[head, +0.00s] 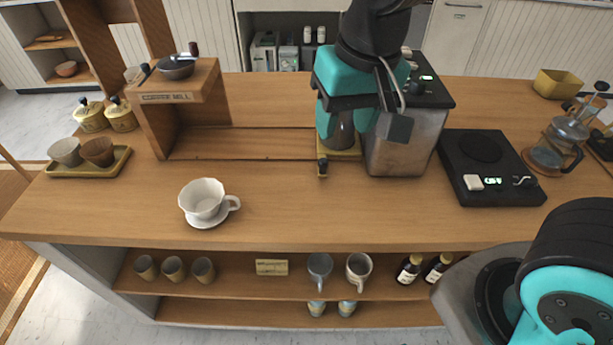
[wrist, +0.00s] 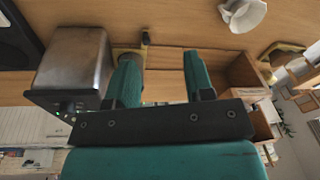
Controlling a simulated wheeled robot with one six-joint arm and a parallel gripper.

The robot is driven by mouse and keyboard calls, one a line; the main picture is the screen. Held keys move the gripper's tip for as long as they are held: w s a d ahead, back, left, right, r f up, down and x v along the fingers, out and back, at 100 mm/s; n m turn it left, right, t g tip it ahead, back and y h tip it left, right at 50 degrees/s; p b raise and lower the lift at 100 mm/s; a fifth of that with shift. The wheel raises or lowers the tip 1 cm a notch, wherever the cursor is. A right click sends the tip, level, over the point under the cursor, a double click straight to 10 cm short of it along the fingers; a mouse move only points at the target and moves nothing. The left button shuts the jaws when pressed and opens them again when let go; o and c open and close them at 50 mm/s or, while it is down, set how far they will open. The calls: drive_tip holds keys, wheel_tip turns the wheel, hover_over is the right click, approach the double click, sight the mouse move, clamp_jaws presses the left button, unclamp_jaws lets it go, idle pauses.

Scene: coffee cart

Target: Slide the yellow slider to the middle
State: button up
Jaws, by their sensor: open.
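The yellow slider (head: 353,155) sits at the right end of a wooden rail (head: 245,144), beside the metal machine. A small dark knob (head: 322,166) stands at its front left. A grey cup-like part (head: 341,134) rests on the slider, partly hidden by my fingers. My gripper (head: 345,128) is open above the slider, with teal fingers pointing down. In the wrist view, the slider (wrist: 122,50) and its knob (wrist: 146,39) show past the left fingertip of my gripper (wrist: 163,60). Whether a finger touches the slider or cup, I cannot tell.
The metal machine (head: 395,150) stands close on the right. A wooden mill stand (head: 180,95) is at the rail's left end. A white cup (head: 202,198) on a saucer sits in front. A black scale (head: 490,168) is further right. The rail's middle is clear.

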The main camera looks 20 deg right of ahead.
sight(323, 160)
drive_tip(key=w+f+m+t+h+b, duration=0.2)
drive_tip(key=w+f+m+h+b, duration=0.2)
drive_tip(key=w+f+m, duration=0.4)
drive_tip(key=shift+n, duration=0.5)
drive_tip(key=x, duration=0.5)
drive_tip(key=w+x, duration=0.1)
drive_tip(key=x, duration=0.4)
drive_tip(key=p+x, duration=0.1)
drive_tip(key=x, duration=0.4)
drive_tip(key=shift+w+a+f, duration=0.2)
drive_tip(key=shift+w+a, duration=0.05)
drive_tip(key=shift+w, duration=0.15)
drive_tip(key=shift+c, duration=0.5)
clamp_jaws()
